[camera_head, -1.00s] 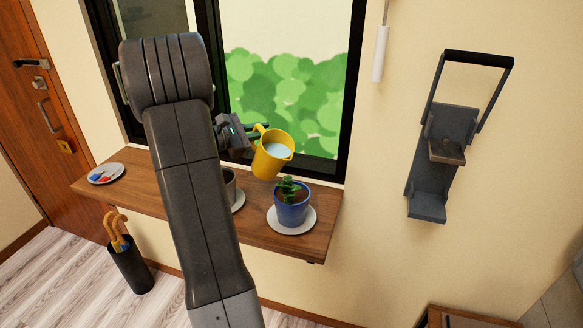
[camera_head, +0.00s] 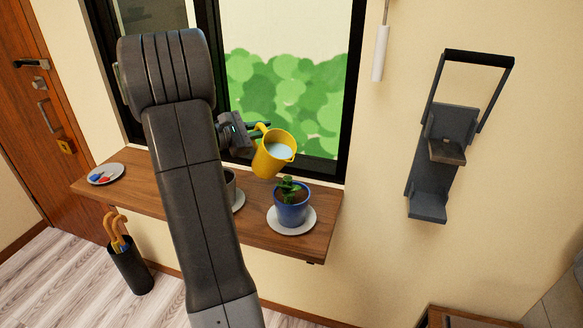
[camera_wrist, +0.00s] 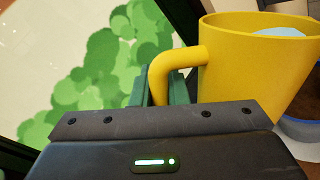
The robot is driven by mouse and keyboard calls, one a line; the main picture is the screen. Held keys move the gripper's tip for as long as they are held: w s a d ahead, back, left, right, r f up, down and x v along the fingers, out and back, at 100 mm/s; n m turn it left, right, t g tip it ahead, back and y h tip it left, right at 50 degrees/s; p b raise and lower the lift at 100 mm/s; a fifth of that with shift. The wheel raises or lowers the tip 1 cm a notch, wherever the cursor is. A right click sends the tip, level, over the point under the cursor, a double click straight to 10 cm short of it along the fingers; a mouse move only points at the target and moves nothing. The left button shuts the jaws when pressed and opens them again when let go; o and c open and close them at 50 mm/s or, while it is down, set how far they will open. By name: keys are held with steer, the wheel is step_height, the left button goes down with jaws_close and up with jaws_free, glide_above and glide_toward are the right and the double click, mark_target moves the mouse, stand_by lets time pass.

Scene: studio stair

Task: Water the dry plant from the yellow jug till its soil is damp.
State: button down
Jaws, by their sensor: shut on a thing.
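The yellow jug (camera_head: 272,160) holds pale water and is tilted to the right, just above and slightly left of the plant. My gripper (camera_head: 255,131) is shut on the jug's handle; the wrist view shows the handle (camera_wrist: 163,75) between the dark green fingers (camera_wrist: 160,92). The plant (camera_head: 291,188) has green leaves and stands upright in a blue pot (camera_head: 292,211) on a white saucer (camera_head: 278,226). Its visible soil looks brown. No stream of water is visible. A second, dark pot (camera_head: 230,184) on a saucer is mostly hidden behind my arm.
The wooden shelf (camera_head: 318,226) runs under the window (camera_head: 350,90). A plate with small coloured things (camera_head: 104,174) lies at its left end. An umbrella stand (camera_head: 129,268) is on the floor.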

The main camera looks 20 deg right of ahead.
steer(key=shift+s+d+r+m, duration=0.15)
steer(key=shift+s+r+m, duration=0.25)
steer(key=shift+r, duration=0.15)
steer(key=shift+s+d+r+m, duration=0.15)
steer(key=shift+s+r+m, duration=0.2)
steer(key=shift+r, duration=0.2)
stand_by(2.5)
steer(key=w+a+f+n+h+p, duration=0.1)
steer(key=w+a+f+n+p, duration=0.1)
steer(key=w+n+p, duration=0.4)
steer(key=shift+a+f+n+p, duration=0.2)
steer(key=shift+a+n+p, duration=0.15)
steer(key=shift+n+p, duration=0.45)
steer(key=shift+w+r, duration=0.1)
steer(key=shift+r+p, duration=0.7)
steer(key=shift+r, duration=2.15)
